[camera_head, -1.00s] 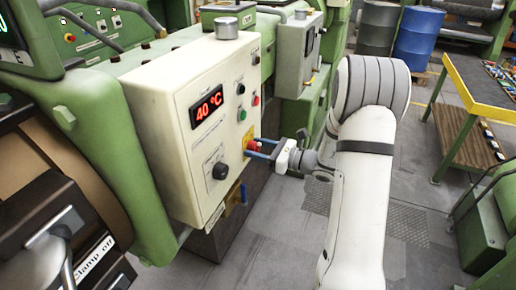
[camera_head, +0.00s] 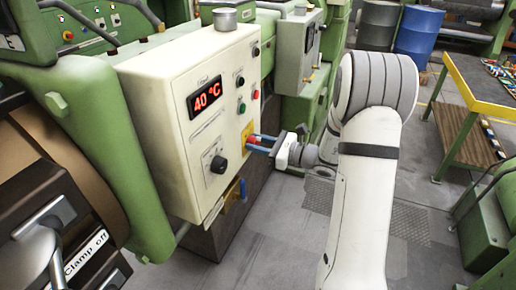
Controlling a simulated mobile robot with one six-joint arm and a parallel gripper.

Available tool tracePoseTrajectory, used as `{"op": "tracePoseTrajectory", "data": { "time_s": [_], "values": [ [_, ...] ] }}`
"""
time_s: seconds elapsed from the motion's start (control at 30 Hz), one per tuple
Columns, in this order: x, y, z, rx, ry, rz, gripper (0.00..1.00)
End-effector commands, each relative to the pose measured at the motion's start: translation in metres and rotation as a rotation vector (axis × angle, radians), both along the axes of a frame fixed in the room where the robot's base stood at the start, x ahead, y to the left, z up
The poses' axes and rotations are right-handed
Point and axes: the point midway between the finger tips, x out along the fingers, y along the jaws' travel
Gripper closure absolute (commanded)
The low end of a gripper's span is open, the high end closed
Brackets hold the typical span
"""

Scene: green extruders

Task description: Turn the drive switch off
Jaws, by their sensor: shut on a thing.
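The cream control box (camera_head: 168,120) stands at the centre left, with a red 40 °C display (camera_head: 205,97), a black rotary knob (camera_head: 218,164) and small buttons on its face. A red switch on a yellow plate (camera_head: 247,132) sits at the box's lower right edge. My gripper (camera_head: 257,143) reaches it from the right, its blue fingers shut on the red switch. The fingers cover much of the switch, so its exact position is hard to tell. No label on it is readable.
A blue-handled yellow valve (camera_head: 241,190) is just below the switch. Another grey-green box (camera_head: 298,45) stands behind. A "Clamp off" lever (camera_head: 45,228) is at the lower left. A yellow-edged workbench (camera_head: 482,90) and barrels (camera_head: 418,38) are at the right. Grey floor between is open.

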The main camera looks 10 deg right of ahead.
Motion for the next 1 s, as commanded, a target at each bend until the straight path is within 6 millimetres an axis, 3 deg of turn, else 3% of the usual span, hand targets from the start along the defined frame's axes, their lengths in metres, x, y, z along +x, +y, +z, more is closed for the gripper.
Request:
{"op": "tracePoseTrajectory", "data": {
  "time_s": [0.23,1.0],
  "values": [
    [0.0006,-0.0002,-0.0083,-0.125,-0.175,-0.002,0.93],
    [0.0008,0.0,-0.0062,-0.532,-0.735,0.001,0.93]
  ]
}}
